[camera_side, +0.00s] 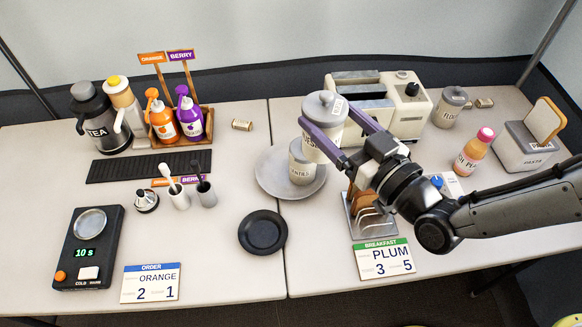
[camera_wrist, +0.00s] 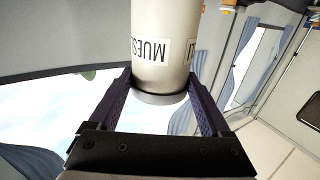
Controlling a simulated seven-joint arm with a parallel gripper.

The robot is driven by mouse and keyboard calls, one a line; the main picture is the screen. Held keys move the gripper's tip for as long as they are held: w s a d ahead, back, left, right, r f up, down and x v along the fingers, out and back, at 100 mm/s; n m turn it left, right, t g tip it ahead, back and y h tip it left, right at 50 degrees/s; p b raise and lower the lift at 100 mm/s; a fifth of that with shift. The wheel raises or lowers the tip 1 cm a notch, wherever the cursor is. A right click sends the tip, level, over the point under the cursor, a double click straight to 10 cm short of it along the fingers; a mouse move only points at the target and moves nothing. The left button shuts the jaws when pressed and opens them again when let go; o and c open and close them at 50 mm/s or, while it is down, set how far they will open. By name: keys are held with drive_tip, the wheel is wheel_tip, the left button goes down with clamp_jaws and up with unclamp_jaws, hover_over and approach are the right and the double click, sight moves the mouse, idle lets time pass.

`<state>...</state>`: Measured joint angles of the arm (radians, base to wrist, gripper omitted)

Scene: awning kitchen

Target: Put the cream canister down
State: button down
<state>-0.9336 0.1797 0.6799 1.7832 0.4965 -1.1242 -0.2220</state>
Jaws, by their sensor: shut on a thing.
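The cream canister (camera_side: 325,108), pale with a grey knobbed lid, is held in the air in the side view. In the wrist view the canister (camera_wrist: 163,25) shows a white label reading "MUES", upside down in the picture. My gripper (camera_side: 328,115) is shut on it, with one purple finger on each side; the fingers also show in the wrist view (camera_wrist: 160,82). The canister looks nearly upright. In the side view it overlaps a smaller labelled pot (camera_side: 302,172) on a large grey plate (camera_side: 268,172); the gap between them cannot be told.
A toaster (camera_side: 405,105) stands behind my gripper, and a metal rack (camera_side: 372,222) stands in front. A lidded canister (camera_side: 450,107) and a pink-capped bottle (camera_side: 472,152) stand at right. A black plate (camera_side: 263,232) lies front left.

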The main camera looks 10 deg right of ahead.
drive_tip(key=f, duration=0.3)
drive_tip(key=a+f, duration=0.1)
drive_tip(key=shift+s+f, duration=0.25)
drive_tip(key=shift+f, duration=0.15)
drive_tip(key=w+a+f, duration=0.9)
drive_tip(key=w+f, duration=0.1)
drive_tip(key=f, duration=0.3)
drive_tip(key=shift+a, duration=0.35)
drive_tip(key=shift+f, duration=0.65)
